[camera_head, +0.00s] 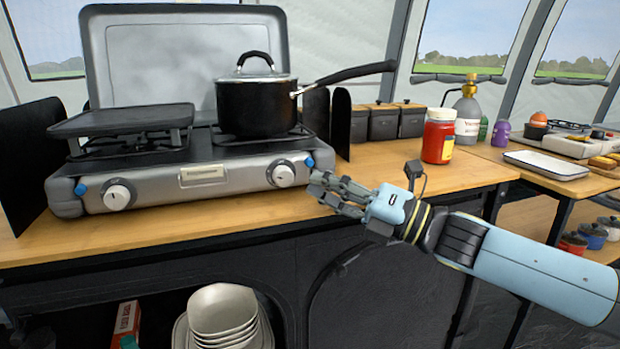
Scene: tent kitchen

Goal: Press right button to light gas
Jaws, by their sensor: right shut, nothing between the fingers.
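The grey gas stove (238,178) stands on the wooden counter with its lid up. On its front, the right blue button (310,161) sits just right of the right white knob (283,174). A left blue button (80,189) sits beside the left knob (117,196). My right gripper (318,186) comes in from the right, its fingers shut and empty. Its fingertips are just below and in front of the right button in the picture; I cannot tell if they touch anything. No flame shows. My left gripper is out of view.
A black pot (257,105) with a lid stands on the right burner, its handle reaching right. A flat griddle (120,120) lies over the left burner. A red jar (438,136) and a gas bottle (467,112) stand to the right. Bare counter (385,165) lies between.

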